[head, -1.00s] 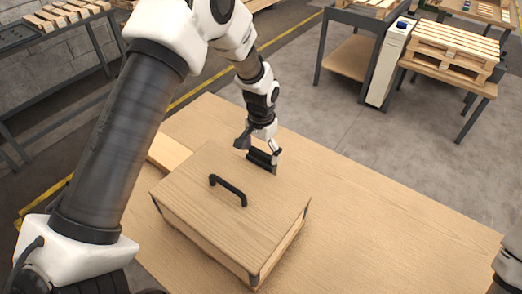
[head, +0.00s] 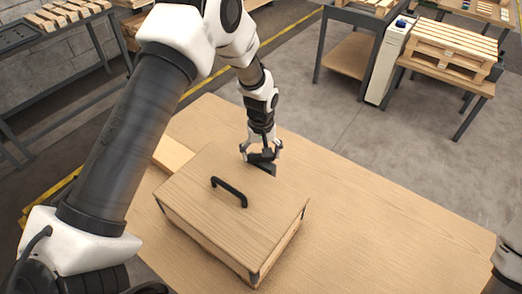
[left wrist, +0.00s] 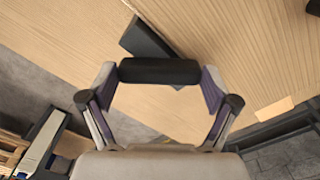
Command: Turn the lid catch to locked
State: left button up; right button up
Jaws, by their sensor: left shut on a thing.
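A wooden box with a flat lid (head: 220,220) and a black bar handle (head: 229,192) stands on the table. The dark catch (head: 266,167) is at the lid's far edge, partly hidden by my left gripper (head: 262,152). In the left wrist view, the catch shows as a black round bar (left wrist: 158,71) with a dark flat plate (left wrist: 148,38) beside it, lying at an angle to the bar. The fingers of my left gripper are shut on the bar's two ends. My right gripper is out of view; only a part of my right arm shows at the right edge.
The wooden table (head: 365,220) is clear to the right of the box. A light wooden piece (head: 172,153) lies at the box's left side. Benches with pallets (head: 450,50) and a white cabinet (head: 391,62) stand across the grey floor.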

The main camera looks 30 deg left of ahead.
pick_arm(q)
jog(key=n+p, duration=0.1)
jog(key=n, duration=0.3)
jog(key=shift+n, duration=0.3)
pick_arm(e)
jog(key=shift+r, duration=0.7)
pick_arm(q)
jog(key=n+p, duration=0.1)
jog(key=n, duration=0.3)
jog(key=shift+f+n, duration=0.1)
jog(key=shift+n, duration=0.3)
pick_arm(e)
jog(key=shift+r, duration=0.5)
pick_arm(q)
jog(key=o, duration=0.9)
jog(key=shift+a, duration=0.1)
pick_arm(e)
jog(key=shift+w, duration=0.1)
pick_arm(q)
notch_tip(320, 180, up, 12)
